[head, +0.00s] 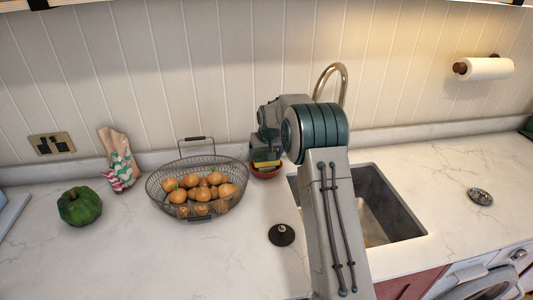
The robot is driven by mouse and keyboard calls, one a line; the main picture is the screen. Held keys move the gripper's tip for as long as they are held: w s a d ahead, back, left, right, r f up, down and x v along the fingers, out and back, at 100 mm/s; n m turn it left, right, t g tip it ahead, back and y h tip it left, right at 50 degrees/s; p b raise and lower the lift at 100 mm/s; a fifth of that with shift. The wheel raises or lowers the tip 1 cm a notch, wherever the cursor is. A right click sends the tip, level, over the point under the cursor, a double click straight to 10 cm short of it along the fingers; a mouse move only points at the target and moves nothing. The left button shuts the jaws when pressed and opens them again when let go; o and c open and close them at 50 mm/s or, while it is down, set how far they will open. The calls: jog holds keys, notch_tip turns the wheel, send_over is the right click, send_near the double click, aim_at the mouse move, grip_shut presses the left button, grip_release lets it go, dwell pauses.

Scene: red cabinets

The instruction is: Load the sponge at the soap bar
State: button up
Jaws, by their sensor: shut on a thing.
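My gripper (266,157) points down at the back of the counter, left of the sink, partly hidden by my own arm. It is shut on a small yellow sponge (266,164). The sponge is at or just above a reddish-brown round dish (265,174). I cannot tell whether the sponge touches the dish or what lies in it. I cannot make out a soap bar; the sponge and gripper cover most of the dish's inside.
A wire basket (157,200) of orange-brown produce stands close left of the dish. A black stopper (281,235) lies in front. The sink (394,210) and tap (338,72) are to the right, partly behind my arm. A green pepper (79,206) sits far left.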

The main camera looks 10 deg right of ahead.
jog(key=shift+f+b, duration=0.6)
dwell(1.7)
jog(key=shift+r+p, duration=1.75)
jog(key=shift+r, duration=1.85)
